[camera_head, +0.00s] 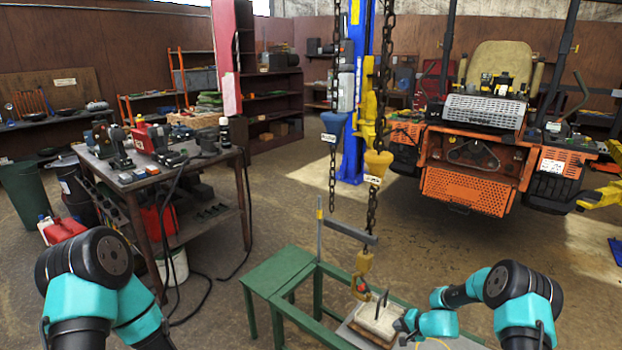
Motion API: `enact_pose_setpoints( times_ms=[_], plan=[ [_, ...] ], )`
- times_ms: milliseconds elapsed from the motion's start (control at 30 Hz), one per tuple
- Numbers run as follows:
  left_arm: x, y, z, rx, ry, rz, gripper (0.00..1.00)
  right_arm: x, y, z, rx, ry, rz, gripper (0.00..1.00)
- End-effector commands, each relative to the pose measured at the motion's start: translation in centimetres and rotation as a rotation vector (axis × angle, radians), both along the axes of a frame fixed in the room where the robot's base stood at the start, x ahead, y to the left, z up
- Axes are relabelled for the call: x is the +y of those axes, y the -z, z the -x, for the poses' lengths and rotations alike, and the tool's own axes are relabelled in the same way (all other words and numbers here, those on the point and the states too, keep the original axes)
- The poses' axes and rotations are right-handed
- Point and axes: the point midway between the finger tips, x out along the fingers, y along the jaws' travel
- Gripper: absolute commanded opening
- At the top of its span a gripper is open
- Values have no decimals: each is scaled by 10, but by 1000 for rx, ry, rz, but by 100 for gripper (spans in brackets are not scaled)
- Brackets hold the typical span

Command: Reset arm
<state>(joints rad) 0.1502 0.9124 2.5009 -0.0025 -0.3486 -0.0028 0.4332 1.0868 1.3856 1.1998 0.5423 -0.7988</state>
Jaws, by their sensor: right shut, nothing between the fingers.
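My right arm comes in from the lower right, and its gripper (404,326) is low beside a pale block (378,321) with a dark handle on top. The gripper is shut and seems empty; its fingertips are small and partly hidden by the wrist. I cannot tell whether it touches the block. A yellow hoist hook (363,270) hangs on a chain close above the block. The hook and handle look very near each other; I cannot tell if they are joined. My left arm shows at the lower left, with its gripper out of view.
The block sits on a grey plate on a green metal frame (300,310). Two hoist chains (384,70) hang in front of a blue post (353,150). An orange mower (470,165) is raised at the back right. A cluttered workbench (150,170) stands left. Open floor lies between.

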Motion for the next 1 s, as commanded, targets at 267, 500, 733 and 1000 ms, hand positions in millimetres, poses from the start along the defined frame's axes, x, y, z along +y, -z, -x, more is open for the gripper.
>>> enact_pose_setpoints(
  times_ms=[267,500,733,1000],
  plan=[
    [0,0,0,0,0,0,54,49,33,116,268,-164,181,0],
    [0,0,0,0,0,0,54,72,33,207,364,-314,355,0],
    [0,0,0,0,0,0,54,94,13,278,339,-462,462,0],
    [0,0,0,0,0,0,54,121,-14,331,256,-582,475,0]
  ],
)
